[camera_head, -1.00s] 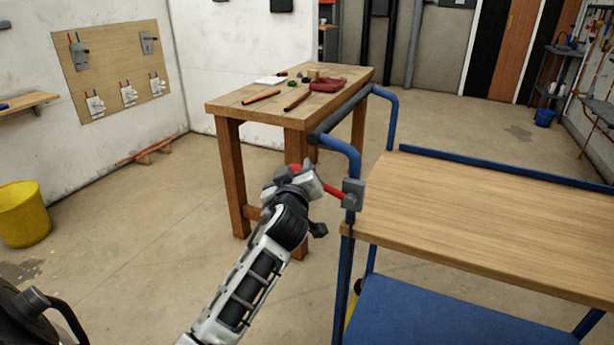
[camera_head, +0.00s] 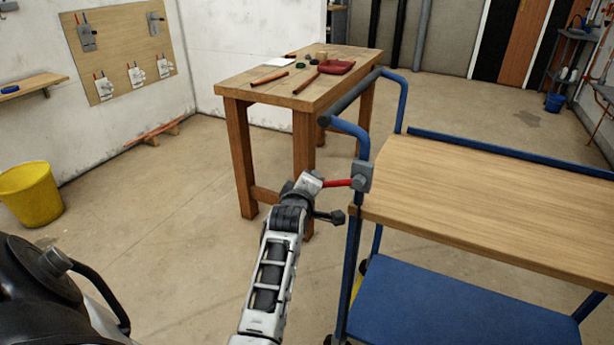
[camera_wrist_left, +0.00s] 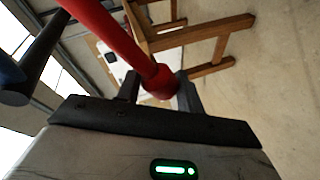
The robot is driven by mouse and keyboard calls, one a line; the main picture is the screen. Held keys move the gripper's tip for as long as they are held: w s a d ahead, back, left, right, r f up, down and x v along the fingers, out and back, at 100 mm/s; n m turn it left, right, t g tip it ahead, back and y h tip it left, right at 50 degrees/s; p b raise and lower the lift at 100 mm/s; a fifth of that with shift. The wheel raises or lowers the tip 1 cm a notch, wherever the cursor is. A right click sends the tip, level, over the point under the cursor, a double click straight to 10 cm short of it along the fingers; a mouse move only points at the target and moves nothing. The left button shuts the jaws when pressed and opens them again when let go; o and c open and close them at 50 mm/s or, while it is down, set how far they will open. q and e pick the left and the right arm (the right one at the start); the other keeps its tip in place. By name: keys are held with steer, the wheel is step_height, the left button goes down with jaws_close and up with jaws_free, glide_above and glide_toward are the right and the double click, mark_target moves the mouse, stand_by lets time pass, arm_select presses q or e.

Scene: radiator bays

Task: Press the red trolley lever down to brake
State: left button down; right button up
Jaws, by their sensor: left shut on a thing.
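The red trolley lever (camera_head: 337,183) sticks out to the left from a grey bracket (camera_head: 361,177) on the blue trolley post, and looks about level. My left gripper (camera_head: 317,181) is at the lever's free end. In the left wrist view the red lever (camera_wrist_left: 112,35) runs down to a thicker red end between the two dark fingers of my left gripper (camera_wrist_left: 160,88), which is shut on it. The lever's tip is partly hidden by the gripper in the head view. My right gripper is not in view.
The trolley has a wooden top (camera_head: 480,205) and a blue lower shelf (camera_head: 440,305). A wooden workbench (camera_head: 260,96) with pipes and small parts stands behind the lever. A yellow bucket (camera_head: 30,195) stands far left. The floor left of the trolley is clear.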

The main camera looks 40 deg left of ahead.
arm_select(q)
steer(key=shift+d+f, duration=0.1)
steer(key=shift+f, duration=0.2)
steer(key=c, duration=0.9)
jaws_free()
